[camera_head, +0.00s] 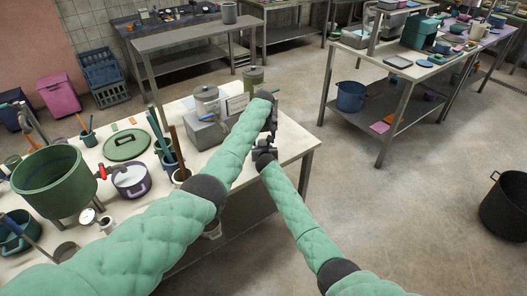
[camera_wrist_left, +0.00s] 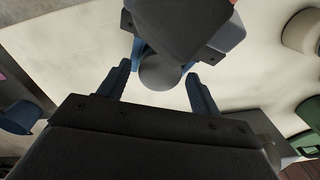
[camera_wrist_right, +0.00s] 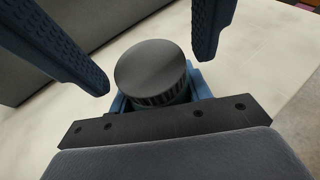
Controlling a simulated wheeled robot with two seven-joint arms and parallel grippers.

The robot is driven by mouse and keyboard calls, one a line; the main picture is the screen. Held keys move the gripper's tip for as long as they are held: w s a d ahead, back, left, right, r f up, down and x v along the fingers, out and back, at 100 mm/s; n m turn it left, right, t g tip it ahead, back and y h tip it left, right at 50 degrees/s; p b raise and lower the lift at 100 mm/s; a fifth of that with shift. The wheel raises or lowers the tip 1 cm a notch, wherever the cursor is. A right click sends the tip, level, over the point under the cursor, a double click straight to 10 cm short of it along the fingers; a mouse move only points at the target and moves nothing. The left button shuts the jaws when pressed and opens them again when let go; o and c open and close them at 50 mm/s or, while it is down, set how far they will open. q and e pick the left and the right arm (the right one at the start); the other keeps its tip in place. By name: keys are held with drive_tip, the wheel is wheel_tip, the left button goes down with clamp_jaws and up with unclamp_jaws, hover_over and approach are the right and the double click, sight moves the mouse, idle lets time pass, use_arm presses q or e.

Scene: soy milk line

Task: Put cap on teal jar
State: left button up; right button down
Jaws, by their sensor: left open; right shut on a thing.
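The dark grey cap (camera_wrist_right: 150,68), round with a ribbed rim, faces up in the right wrist view. A thin strip of teal shows under its rim, apparently the teal jar (camera_wrist_right: 152,106), mostly hidden by the cap and my right gripper. My right gripper (camera_head: 264,151) is shut on the jar just below the cap. My left gripper (camera_head: 270,130) is open, its fingers on either side of the cap and apart from it. The cap's smooth grey top (camera_wrist_left: 160,72) also shows between them in the left wrist view.
A pale worktable (camera_head: 293,139) lies behind and left of the grippers. Open floor lies to the right.

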use_arm(q)
drive_tip(key=shift+f, duration=0.15)
drive_tip(key=c, duration=1)
drive_tip(key=shift+m, duration=0.8)
drive_tip(key=o, duration=1.2)
drive_tip(key=shift+c, duration=0.2)
wheel_tip(320, 180, up, 12)
